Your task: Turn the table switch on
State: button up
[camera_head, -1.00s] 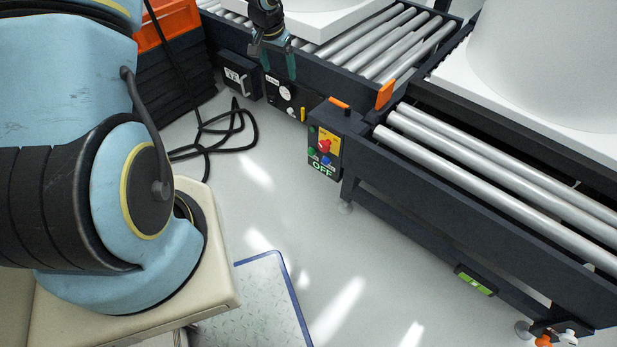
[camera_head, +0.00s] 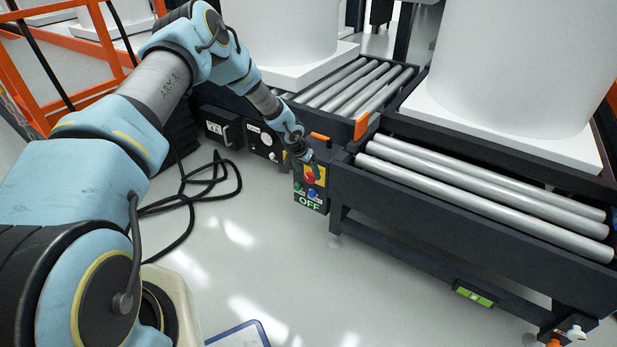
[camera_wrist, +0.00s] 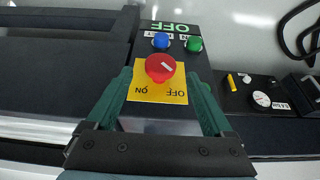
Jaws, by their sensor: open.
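The knob's white mark slants toward OFF. It also shows as a red knob in the head view (camera_head: 309,177), on the dark switch box (camera_head: 297,190) at the table corner. The box's display (camera_head: 310,203) reads OFF in green. My gripper (camera_wrist: 158,75) is open, with one green finger on each side of the knob. I cannot tell whether the fingers touch it. In the head view my gripper (camera_head: 302,155) is just above the knob.
Blue (camera_wrist: 161,40) and green (camera_wrist: 194,44) buttons sit beside the knob. An orange handle (camera_head: 361,126) stands on the roller table (camera_head: 450,235) near the box. A dial panel (camera_head: 262,141) is to the left.

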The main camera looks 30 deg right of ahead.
aim_at(309, 174)
jog(key=shift+x, duration=1.65)
grip_shut()
